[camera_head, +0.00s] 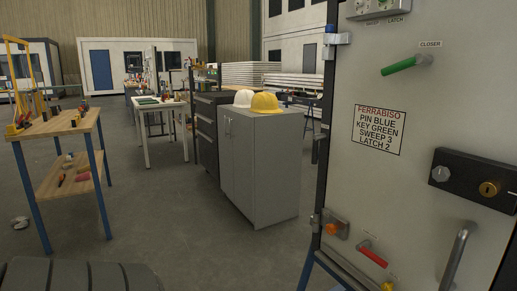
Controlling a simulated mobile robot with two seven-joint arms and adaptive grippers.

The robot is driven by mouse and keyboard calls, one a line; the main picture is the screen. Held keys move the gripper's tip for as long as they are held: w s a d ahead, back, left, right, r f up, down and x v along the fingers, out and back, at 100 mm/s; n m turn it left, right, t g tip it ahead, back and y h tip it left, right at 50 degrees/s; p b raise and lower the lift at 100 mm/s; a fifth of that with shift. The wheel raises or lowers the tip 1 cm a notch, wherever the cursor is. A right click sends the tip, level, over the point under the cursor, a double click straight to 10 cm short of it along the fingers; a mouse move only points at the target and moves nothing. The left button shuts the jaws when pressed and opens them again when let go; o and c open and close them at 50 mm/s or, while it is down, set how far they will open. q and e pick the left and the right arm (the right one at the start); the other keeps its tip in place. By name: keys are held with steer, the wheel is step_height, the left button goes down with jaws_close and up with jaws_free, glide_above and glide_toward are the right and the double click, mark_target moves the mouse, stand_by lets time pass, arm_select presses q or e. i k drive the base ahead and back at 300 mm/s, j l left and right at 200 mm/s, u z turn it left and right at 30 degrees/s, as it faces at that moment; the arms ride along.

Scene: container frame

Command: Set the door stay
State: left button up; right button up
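A light grey door panel (440,90) fills the right of the head view. A green handle (405,65) sits on it under a label reading CLOSER. Low on the panel is a red lever (372,254), sloping down to the right, with a small label too small to read. A metal bracket with an orange knob (332,229) is at the panel's lower left edge. A yellow part (387,286) shows at the bottom edge. I cannot tell which of these is the door stay. Neither of my grippers is in view.
The door also bears a sign (379,130), a black lock box (472,181) and a grey pull handle (457,255). A grey cabinet (260,170) with two hard hats stands to its left. A wooden workbench (55,126) is at far left. Floor between them is clear.

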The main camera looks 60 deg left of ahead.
mark_target(316, 138)
steer(key=j+u, duration=0.1)
steer(key=u, duration=1.25)
steer(key=k+l+u, duration=0.25)
steer(key=j, duration=0.1)
